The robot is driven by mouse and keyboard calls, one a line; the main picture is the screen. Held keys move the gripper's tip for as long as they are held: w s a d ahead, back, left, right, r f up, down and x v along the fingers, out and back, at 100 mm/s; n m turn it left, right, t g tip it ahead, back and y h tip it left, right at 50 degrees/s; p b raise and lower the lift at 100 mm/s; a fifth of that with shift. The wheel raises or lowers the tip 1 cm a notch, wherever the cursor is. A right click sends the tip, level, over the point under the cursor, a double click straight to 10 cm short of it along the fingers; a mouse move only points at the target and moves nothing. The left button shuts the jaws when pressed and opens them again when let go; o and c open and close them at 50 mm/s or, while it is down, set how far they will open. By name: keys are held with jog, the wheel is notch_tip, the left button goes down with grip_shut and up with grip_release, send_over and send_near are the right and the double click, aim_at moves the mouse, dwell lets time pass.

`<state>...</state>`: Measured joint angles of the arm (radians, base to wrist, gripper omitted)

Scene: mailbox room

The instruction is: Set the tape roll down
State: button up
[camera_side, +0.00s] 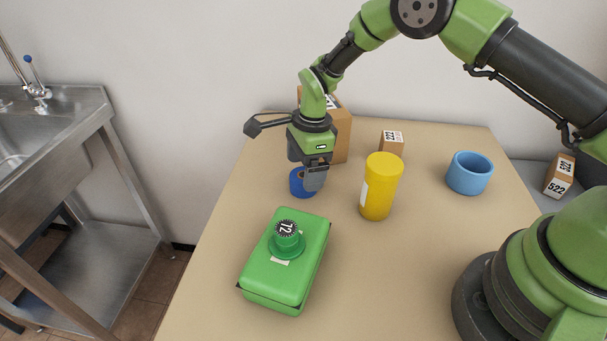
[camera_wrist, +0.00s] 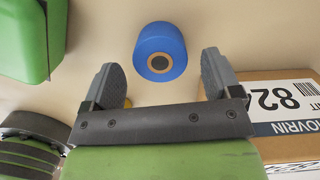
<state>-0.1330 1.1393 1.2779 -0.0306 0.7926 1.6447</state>
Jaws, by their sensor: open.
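The blue tape roll (camera_wrist: 172,42) has a dark core and rests on the table just beyond my fingertips in the wrist view. In the side view the tape roll (camera_side: 297,184) is partly hidden behind my gripper. My gripper (camera_side: 314,184) points down beside it, close to the tabletop. In the wrist view my gripper (camera_wrist: 158,70) has its two fingers wide apart, with nothing held between them. The roll shows clear of both fingers there.
A green box (camera_side: 300,255) with a round knob marked 72 lies in front. A yellow cylinder (camera_side: 379,188) stands to the right, a light blue cup-like ring (camera_side: 469,174) farther right. Cardboard boxes (camera_side: 342,137) (camera_side: 391,143) stand behind. The front right tabletop (camera_side: 390,280) is clear.

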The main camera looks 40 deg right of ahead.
jog(key=s+d+r+n+t, duration=0.1)
jog(key=s+d+r+n, duration=0.15)
jog(key=r, duration=1.55)
jog(key=s+r+n+t, duration=0.3)
jog(key=s+r+n, duration=0.3)
jog(key=s+r, duration=0.25)
jog(key=s+d+r+n+t, duration=0.1)
jog(key=s+d+n+t, duration=0.1)
jog(key=s+n, duration=0.6)
jog(key=s, duration=0.6)
jog(key=shift+s+n+t+y, duration=0.3)
jog(key=shift+n+t, duration=0.05)
jog(key=shift+t, duration=0.05)
